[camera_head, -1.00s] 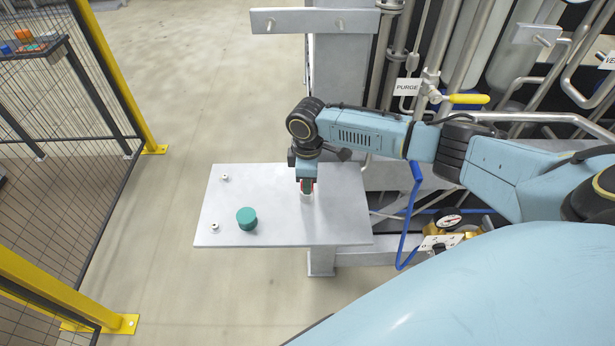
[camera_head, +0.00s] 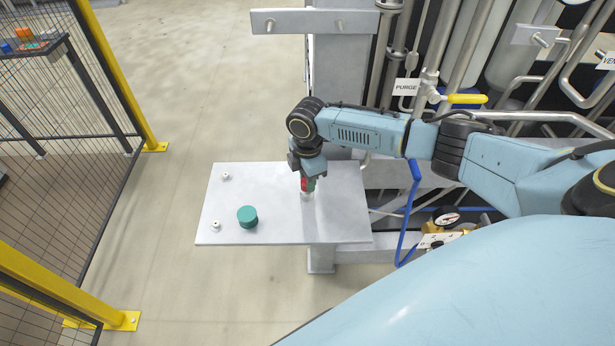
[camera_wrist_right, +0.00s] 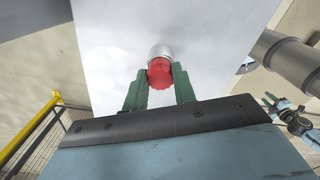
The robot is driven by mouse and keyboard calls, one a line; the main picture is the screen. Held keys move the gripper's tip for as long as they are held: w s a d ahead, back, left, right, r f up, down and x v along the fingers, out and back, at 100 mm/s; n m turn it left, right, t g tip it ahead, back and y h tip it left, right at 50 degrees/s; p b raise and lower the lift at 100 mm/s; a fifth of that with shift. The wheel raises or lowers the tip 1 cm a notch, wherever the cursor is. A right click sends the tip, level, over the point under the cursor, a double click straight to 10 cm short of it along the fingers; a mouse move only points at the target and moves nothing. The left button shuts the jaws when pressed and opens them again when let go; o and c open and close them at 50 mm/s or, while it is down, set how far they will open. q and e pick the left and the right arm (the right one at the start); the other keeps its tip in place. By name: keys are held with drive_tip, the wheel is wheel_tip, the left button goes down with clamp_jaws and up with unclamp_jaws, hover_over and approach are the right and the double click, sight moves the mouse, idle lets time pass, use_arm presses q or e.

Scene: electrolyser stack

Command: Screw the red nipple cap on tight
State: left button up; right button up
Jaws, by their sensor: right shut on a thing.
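The red nipple cap (camera_head: 309,185) is between the fingers of my right gripper (camera_head: 306,182), above the right half of the metal plate (camera_head: 345,220). The pale metal nipple (camera_head: 306,196) shows just below the cap. In the right wrist view, the dark green fingers (camera_wrist_right: 160,88) press on both sides of the ribbed red cap (camera_wrist_right: 160,73), and the silver nipple (camera_wrist_right: 160,51) is in line with it. The cap sits at the nipple's end; I cannot tell how far the threads are engaged. My left gripper is not in view.
A teal round cap (camera_head: 247,216) stands on the plate's left half. Two small white fittings, one at the back (camera_head: 226,176) and one at the front (camera_head: 215,225), are near its left edge. Pipes and a yellow-handled valve (camera_head: 467,99) are at the right.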

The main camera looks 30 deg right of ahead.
drive_tip(key=shift+s+f, duration=0.15)
drive_tip(key=n, duration=0.4)
drive_tip(key=shift+n, duration=0.4)
drive_tip(key=o, duration=1.1)
wheel_tip(320, 180, up, 14)
drive_tip(key=shift+f, duration=0.25)
